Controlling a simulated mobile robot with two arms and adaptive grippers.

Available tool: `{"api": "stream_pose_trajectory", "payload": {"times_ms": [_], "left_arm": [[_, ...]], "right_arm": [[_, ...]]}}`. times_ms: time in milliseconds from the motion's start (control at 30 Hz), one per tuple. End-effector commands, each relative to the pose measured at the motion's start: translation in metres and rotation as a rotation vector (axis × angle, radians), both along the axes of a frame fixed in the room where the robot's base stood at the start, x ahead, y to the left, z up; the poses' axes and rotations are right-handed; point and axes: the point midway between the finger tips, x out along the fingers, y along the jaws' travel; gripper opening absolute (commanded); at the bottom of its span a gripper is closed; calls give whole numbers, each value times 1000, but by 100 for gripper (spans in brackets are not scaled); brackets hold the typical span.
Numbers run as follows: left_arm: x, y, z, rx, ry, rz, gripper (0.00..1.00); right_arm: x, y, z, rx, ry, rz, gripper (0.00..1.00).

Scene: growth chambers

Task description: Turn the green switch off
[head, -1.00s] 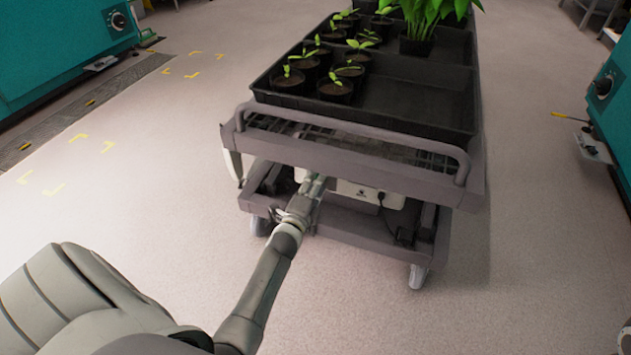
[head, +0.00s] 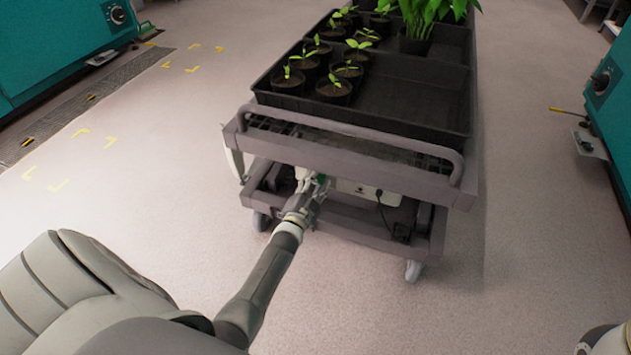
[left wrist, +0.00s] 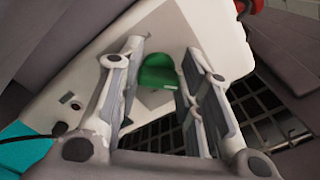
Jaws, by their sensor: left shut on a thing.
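The green switch (left wrist: 158,74) sits on a white box (left wrist: 192,22) and shows between my left gripper's fingers in the left wrist view. In the head view only a little green (head: 322,180) shows at the fingertips. My left gripper (head: 317,184) reaches under the cart's handle to the white box (head: 352,190). It is shut on the green switch, with one finger on each side. The exact contact is hard to see. A dark part (head: 606,341) in the bottom right corner may belong to my right gripper; its jaws cannot be made out.
The grey cart (head: 345,160) carries a black tray (head: 415,98) with several potted seedlings (head: 333,88) and a taller plant (head: 425,20). Teal cabinets stand left (head: 50,50) and right (head: 615,100). A red part (left wrist: 252,5) shows beside the white box. Floor around the cart is clear.

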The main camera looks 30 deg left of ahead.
Motion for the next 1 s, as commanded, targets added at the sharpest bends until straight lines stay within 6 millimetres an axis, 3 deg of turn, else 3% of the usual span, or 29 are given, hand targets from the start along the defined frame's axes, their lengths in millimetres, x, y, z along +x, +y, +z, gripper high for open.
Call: {"api": "stream_pose_trajectory", "payload": {"times_ms": [633,667,800,1000], "left_arm": [[0,0,-1,-53,-10,1,9],[0,0,-1,-53,-10,1,34],[0,0,-1,-52,-10,1,52],[0,0,-1,-51,-10,0,55]], "right_arm": [[2,0,-3,5,14,1,57],[2,-1,-2,6,15,1,57],[2,-1,-2,9,14,1,57],[2,-1,-1,10,14,2,57]]}}
